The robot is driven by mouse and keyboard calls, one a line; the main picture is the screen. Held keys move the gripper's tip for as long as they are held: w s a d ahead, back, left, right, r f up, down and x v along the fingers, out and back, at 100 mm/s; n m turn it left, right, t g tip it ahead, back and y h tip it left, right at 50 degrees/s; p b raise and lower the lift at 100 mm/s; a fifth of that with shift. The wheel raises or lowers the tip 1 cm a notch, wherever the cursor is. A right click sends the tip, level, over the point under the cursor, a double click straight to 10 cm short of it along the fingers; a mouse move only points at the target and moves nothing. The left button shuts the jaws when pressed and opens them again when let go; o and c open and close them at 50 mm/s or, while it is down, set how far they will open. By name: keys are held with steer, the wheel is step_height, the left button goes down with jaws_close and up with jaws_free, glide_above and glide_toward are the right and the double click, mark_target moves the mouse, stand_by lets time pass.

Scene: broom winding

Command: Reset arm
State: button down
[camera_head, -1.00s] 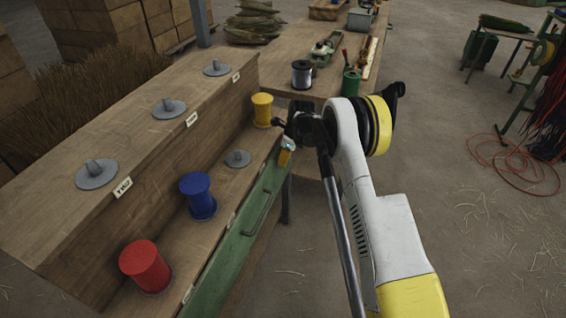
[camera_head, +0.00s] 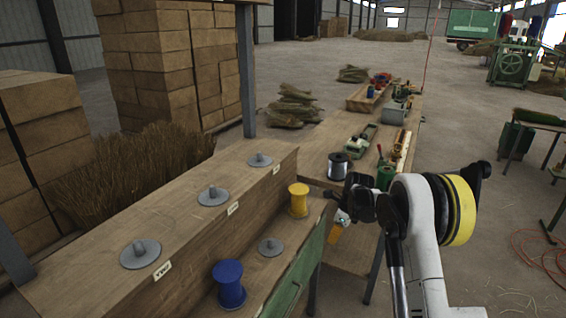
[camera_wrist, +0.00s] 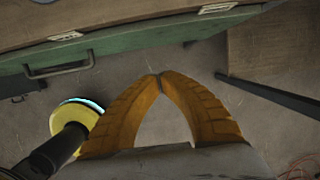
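My gripper (camera_wrist: 160,78) fills the lower middle of the wrist view. Its two orange ribbed fingers meet at the tips, with nothing between them and bare floor beyond. In the head view my gripper (camera_head: 337,228) shows small and partly hidden by the arm, just right of the shelf's end. My arm (camera_head: 427,245) is bent, its white and yellow links at the lower right.
A stepped wooden shelf (camera_head: 190,248) with several grey pegs stands at left, holding a yellow spool (camera_head: 298,201) and a blue spool (camera_head: 229,285). A workbench (camera_head: 345,129) with a wire spool (camera_head: 338,166) and tools lies ahead.

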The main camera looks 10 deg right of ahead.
steer(key=s+a+r+n+t+h, duration=0.1)
steer(key=s+a+r+n, duration=0.1)
steer(key=s+r+n, duration=0.7)
steer(key=s+a+r+n+t, duration=0.15)
steer(key=s+r, duration=0.55)
steer(key=r, duration=0.7)
steer(key=s+a+n+t+h, duration=0.1)
steer(key=s+a+n+t, duration=0.2)
steer(key=s+n, duration=1.1)
steer(key=s, duration=0.9)
steer(key=shift+s, duration=0.2)
steer(key=shift+f, duration=0.1)
